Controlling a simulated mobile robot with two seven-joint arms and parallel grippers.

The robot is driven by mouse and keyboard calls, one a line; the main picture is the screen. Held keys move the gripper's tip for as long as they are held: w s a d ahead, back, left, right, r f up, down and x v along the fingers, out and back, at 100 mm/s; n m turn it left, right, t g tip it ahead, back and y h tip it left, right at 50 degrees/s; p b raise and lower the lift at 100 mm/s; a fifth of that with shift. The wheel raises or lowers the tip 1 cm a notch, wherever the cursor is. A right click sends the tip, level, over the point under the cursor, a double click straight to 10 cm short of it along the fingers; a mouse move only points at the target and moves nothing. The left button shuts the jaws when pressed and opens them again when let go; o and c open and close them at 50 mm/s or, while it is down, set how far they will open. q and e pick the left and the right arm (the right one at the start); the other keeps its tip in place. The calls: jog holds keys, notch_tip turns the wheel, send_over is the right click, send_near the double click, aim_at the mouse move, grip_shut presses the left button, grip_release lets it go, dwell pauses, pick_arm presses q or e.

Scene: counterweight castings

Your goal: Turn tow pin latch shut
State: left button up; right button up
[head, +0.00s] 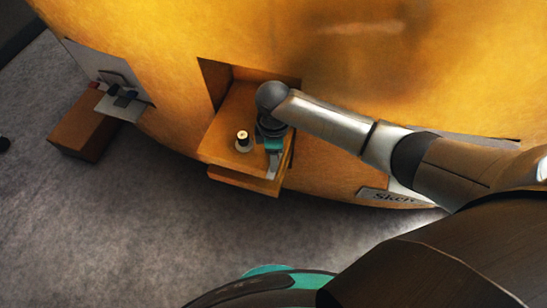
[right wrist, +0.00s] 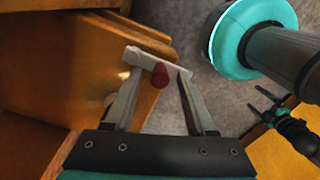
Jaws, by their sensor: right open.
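The tow pin latch shows in the right wrist view as a pale grey bar (right wrist: 145,60) with a dark red knob (right wrist: 160,75). My right gripper (right wrist: 157,75) is open, its two fingers on either side of the knob with gaps. I cannot tell if they touch the bar. In the head view my right gripper (head: 273,160) points down at the right side of an orange bracket (head: 223,135), and its wrist hides the latch. A dark, pronged, teal-trimmed part in the right wrist view may be my left gripper (right wrist: 284,118).
The bracket juts from a recess in the big yellow casting (head: 400,75). A grey plate with black fittings (head: 120,97) and an orange block (head: 85,130) are at the left. A nameplate (head: 385,197) is right of the bracket. The grey floor (head: 130,220) in front is mostly clear.

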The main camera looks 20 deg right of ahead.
jog(key=shift+f, duration=0.4)
jog(key=shift+c, duration=0.2)
grip_shut()
dwell(1.0)
